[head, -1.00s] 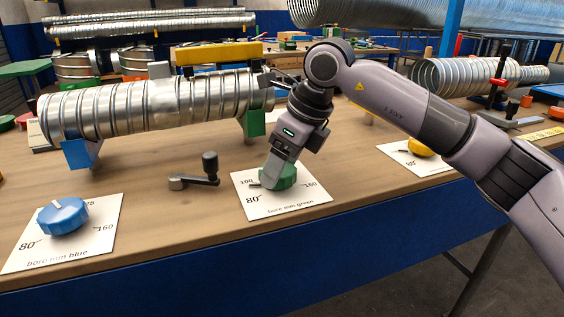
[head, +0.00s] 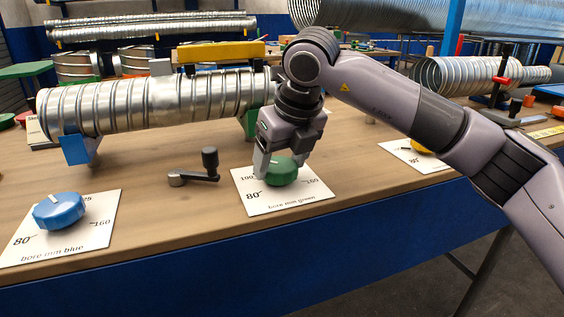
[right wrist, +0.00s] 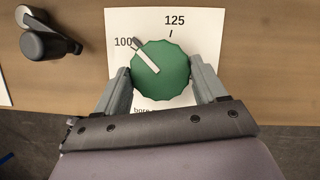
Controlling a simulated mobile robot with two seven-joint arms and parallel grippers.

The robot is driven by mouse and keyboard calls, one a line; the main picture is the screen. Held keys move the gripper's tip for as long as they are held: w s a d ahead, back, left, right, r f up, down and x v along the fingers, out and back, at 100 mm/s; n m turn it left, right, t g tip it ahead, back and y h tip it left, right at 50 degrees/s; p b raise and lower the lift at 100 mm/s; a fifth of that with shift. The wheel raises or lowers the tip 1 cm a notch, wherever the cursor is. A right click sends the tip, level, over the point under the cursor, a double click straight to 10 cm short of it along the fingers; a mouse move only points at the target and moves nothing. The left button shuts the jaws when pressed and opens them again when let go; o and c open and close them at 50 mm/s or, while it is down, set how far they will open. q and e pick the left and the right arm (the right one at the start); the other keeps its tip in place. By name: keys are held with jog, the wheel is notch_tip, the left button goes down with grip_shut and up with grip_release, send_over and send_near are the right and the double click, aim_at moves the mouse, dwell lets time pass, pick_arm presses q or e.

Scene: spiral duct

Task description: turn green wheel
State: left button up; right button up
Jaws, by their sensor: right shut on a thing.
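The green wheel (head: 281,171) is a scalloped knob on a white card (head: 290,202) marked "bore mm green", with numbers such as 80, 100 and 160. In the right wrist view the green wheel (right wrist: 161,72) has a pale pointer line directed up and left, close to the 100 mark; 125 stands at the top of the card. My right gripper (head: 281,168) comes down over the wheel. In the right wrist view its two fingers (right wrist: 161,85) stand on the left and right sides of the wheel, shut on it. My left gripper is not in view.
A blue knob (head: 60,211) on its own card is at the left. A dark hand crank (head: 196,173) lies between the cards. A spiral metal duct (head: 150,102) lies behind on supports. A yellow knob (head: 424,146) is to the right. The table front edge is close.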

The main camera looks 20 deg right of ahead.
jog(key=shift+a+m+h, duration=0.1)
jog(key=shift+m+h, duration=0.2)
jog(key=shift+m, duration=0.5)
jog(key=o, duration=1)
jog(key=shift+o, duration=0.2)
jog(key=shift+r, duration=0.1)
jog(key=v, duration=0.7)
